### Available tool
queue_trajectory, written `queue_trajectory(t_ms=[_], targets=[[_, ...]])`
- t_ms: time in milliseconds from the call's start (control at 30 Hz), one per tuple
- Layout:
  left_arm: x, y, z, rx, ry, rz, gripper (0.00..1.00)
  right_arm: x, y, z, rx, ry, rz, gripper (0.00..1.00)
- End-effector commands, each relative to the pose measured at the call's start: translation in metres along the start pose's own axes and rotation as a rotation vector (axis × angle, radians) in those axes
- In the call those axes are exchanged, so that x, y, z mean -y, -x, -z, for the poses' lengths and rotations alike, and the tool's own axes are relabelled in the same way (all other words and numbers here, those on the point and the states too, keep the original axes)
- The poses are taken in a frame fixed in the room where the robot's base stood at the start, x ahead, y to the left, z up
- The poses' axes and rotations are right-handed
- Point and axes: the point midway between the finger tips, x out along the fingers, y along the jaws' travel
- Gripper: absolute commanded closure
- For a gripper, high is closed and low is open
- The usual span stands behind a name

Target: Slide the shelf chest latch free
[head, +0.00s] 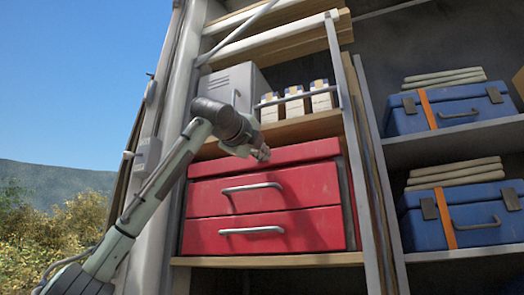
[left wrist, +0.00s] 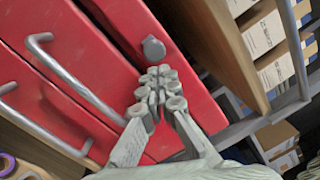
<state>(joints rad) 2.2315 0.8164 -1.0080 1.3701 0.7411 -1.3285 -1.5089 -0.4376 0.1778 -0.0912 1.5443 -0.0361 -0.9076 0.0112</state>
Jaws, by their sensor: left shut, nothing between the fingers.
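The red chest (head: 263,213) sits on a wooden shelf in the head view, with two drawers under a top section. In the left wrist view the chest (left wrist: 75,50) shows tilted, close up. A grey rounded knob (left wrist: 153,47) stands out from its upper part; it looks like the latch, though its shape is hard to make out. My left gripper (left wrist: 160,85) is shut and empty, its fingertips just below the knob in that picture. I cannot tell whether they touch it. In the head view the gripper (head: 262,153) is at the chest's upper front and hides the knob.
Bar handles (head: 252,188) stick out from the drawers. A grey metal box (head: 232,88) and small cartons (head: 295,102) stand on the shelf above. A slanting metal post (head: 352,130) rises right of the chest. Blue cases (head: 455,110) fill the right shelves. Open air lies to the left.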

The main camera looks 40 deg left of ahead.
Motion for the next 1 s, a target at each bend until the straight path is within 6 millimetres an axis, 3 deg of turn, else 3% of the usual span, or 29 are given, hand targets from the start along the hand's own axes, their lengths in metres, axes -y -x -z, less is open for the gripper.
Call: queue_trajectory(t_ms=[367,633,1000], targets=[[-0.001,0.0,-0.003,0.001,0.001,0.0,1.0,0.0,-0.001,-0.001,0.0,0.002,0.0,0.6],[-0.015,-0.001,-0.03,0.001,0.001,-0.001,1.0,0.0,-0.001,-0.001,0.0,0.001,0.0,0.6],[-0.015,-0.002,-0.03,0.004,0.001,-0.002,1.0,0.0,-0.001,0.0,0.0,0.001,0.0,0.6]])
